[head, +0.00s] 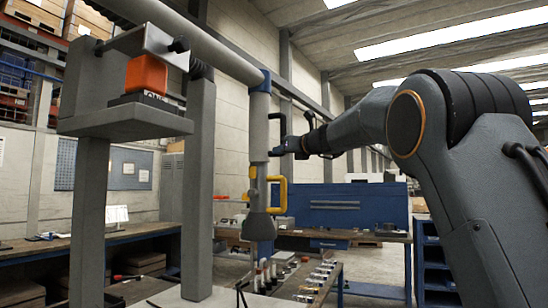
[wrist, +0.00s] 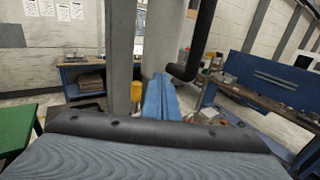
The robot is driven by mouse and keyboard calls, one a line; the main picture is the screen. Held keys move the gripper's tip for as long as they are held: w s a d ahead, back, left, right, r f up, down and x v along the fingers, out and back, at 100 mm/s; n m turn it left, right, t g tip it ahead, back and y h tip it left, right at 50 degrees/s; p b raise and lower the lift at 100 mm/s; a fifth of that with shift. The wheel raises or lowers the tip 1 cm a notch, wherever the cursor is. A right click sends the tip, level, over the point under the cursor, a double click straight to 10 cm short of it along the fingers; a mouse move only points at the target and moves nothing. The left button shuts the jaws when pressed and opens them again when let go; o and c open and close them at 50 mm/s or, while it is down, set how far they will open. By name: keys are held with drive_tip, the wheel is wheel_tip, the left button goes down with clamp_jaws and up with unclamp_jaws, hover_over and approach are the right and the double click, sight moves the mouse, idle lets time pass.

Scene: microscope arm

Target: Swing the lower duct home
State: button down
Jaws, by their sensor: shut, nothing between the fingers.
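The lower duct (head: 259,130) is a light grey tube hanging about upright from a blue joint (head: 261,82), with a flared hood (head: 258,226) at its bottom. A black handle (head: 283,123) and a yellow handle (head: 282,194) stick out on its right side. My gripper (head: 278,151) is just right of the duct, between the two handles. In the wrist view its blue fingers (wrist: 159,80) are shut and empty in front of the duct (wrist: 164,38). The black handle (wrist: 202,45) is right of the fingers there. I cannot tell whether the fingers touch the duct.
A horizontal grey tube (head: 205,42) leads to the joint. A grey post (head: 199,185) and a stand with an orange block (head: 146,76) are at left. A low bench (head: 337,270) with small items lies below the duct.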

drive_tip(key=b+v, duration=0.3)
drive_tip(key=v, duration=0.6)
drive_tip(key=shift+w, duration=0.1)
drive_tip(key=s+f+n+g+h, duration=0.2)
drive_tip(key=s+f+n+g, duration=0.15)
drive_tip(key=f, duration=0.95)
drive_tip(key=s+f+n+g+h, duration=0.15)
drive_tip(key=s+f+n, duration=0.35)
drive_tip(key=f, duration=0.8)
drive_tip(key=s+f+n+g+h, duration=0.1)
drive_tip(key=s+f+n+g, duration=0.3)
drive_tip(key=f, duration=0.9)
drive_tip(key=s+d+f+n+g+h, duration=0.2)
drive_tip(key=s+d+f+n+g, duration=0.1)
drive_tip(key=s+f+n, duration=0.6)
drive_tip(key=s+d+f+n+g+h, duration=0.2)
drive_tip(key=s+f+n, duration=0.6)
drive_tip(key=s+f, duration=0.7)
drive_tip(key=s+d+g, duration=0.1)
drive_tip(key=s, duration=0.5)
drive_tip(key=shift+s+d+f+n, duration=0.15)
drive_tip(key=shift+d+f+n, duration=0.1)
drive_tip(key=shift+f+n, duration=0.1)
